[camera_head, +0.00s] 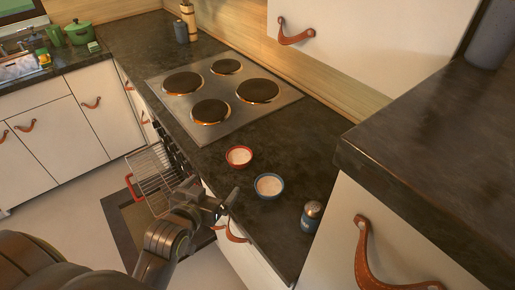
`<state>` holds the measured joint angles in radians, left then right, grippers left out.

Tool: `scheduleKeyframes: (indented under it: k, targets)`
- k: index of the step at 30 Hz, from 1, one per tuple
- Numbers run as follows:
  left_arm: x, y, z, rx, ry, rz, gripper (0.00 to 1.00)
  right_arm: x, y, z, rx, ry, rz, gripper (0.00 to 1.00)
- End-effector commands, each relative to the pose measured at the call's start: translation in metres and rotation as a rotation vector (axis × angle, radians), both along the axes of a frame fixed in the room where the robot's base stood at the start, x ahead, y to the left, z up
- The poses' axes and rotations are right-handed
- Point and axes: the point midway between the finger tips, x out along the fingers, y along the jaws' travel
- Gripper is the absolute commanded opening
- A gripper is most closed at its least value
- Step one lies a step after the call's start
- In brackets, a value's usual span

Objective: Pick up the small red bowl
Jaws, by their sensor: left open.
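The small red bowl (239,156) stands upright on the dark counter, just in front of the stovetop. It has pale contents. A blue bowl (269,185) with similar contents stands close to its right and nearer to me. My left gripper (227,203) is open and empty at the counter's front edge. It is apart from the red bowl, lower in the picture and slightly to the left. My right gripper is not in view.
The stovetop (223,124) with several burners lies behind the bowls. A shaker (312,215) stands to their right. A wire rack (152,174) juts out below the counter on the left. A higher dark counter (430,150) bounds the right side.

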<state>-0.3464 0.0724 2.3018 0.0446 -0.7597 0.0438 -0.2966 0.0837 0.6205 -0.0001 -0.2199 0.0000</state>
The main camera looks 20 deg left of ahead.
Motion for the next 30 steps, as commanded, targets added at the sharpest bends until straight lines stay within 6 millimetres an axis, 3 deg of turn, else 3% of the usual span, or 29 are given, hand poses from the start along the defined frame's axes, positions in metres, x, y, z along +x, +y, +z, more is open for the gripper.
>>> scheduleKeyframes:
  k: [5,21,30]
  targets:
    - [0.007,-0.001,0.009,0.0,-0.016,-0.002,1.0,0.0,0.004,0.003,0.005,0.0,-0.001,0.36]
    - [0.09,0.004,-0.022,0.001,-0.015,-0.002,1.0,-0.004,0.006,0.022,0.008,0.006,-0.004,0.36]
    - [0.113,0.005,-0.032,-0.001,-0.016,-0.002,1.0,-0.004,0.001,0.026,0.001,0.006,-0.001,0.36]
